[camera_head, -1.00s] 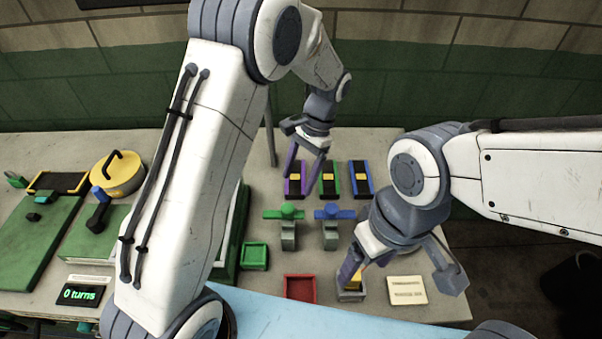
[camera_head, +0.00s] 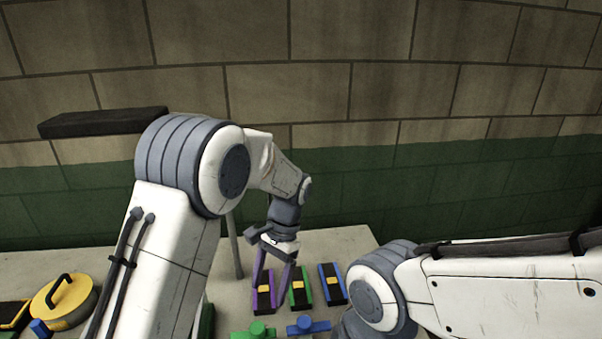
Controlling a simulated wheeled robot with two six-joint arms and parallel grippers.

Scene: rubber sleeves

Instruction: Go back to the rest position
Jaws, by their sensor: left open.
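My left gripper (camera_head: 272,281) is open, with its two purple fingers pointing down over the purple tray (camera_head: 264,302). I cannot tell whether the fingers touch it. The green tray (camera_head: 299,291) and the blue tray (camera_head: 332,284) stand in a row to its right, each with a yellow piece on its dark inside. A green valve-like handle (camera_head: 254,332) and a blue one (camera_head: 308,325) show at the bottom edge. My right arm comes in from the right, and its gripper is below the picture.
A yellow round weight with a black handle (camera_head: 64,300) and a small blue piece (camera_head: 40,328) are at the lower left. A thin grey post (camera_head: 234,247) stands left of my left gripper. The brick wall (camera_head: 400,90) rises behind the table (camera_head: 340,240), with a dark ledge (camera_head: 104,122) on it.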

